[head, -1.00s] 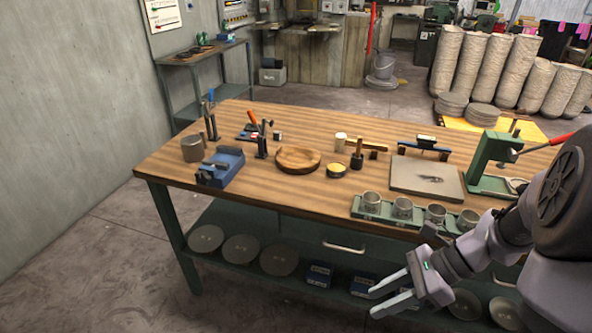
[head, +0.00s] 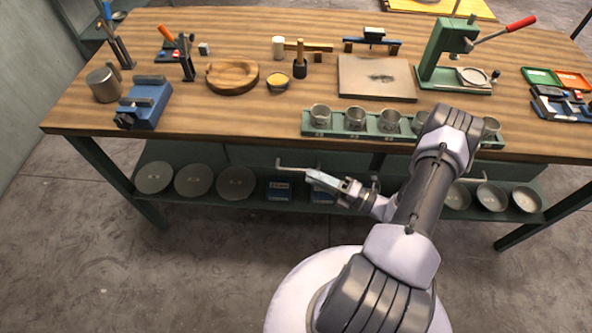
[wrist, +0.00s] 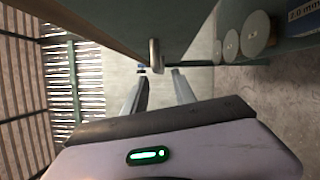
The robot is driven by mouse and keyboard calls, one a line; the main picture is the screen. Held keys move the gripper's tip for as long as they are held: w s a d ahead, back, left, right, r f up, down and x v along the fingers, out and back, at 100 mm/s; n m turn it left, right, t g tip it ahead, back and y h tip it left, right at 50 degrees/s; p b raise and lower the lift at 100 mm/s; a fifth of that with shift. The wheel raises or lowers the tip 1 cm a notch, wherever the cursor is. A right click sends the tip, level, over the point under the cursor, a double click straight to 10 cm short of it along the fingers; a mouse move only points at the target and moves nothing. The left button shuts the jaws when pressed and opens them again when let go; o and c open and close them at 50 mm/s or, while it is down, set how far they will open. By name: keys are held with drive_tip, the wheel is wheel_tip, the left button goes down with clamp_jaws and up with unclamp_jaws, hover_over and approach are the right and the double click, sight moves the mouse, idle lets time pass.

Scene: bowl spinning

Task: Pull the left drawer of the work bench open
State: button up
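The work bench (head: 230,130) has a wooden top and a green frame. Its left drawer (head: 250,156) is a green front under the top and looks closed. The drawer's pale bar handle (head: 292,168) shows just left of my gripper (head: 316,178) in the head view. In the wrist view the handle (wrist: 155,55) appears just above the gap between my two fingers (wrist: 158,76). The fingers are apart with nothing between them. I cannot tell whether they touch the handle. My arm hides part of the bench front to the right.
A green rack with metal cups (head: 352,121) stands at the bench's front edge above my gripper. Round discs (head: 194,180) and blue boxes (head: 280,188) lie on the lower shelf. The floor in front at left is clear.

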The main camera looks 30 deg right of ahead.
sight(296, 169)
drive_tip(key=b+x, duration=0.1)
drive_tip(key=x, duration=0.5)
drive_tip(key=shift+w, duration=0.1)
clamp_jaws()
idle(1.2)
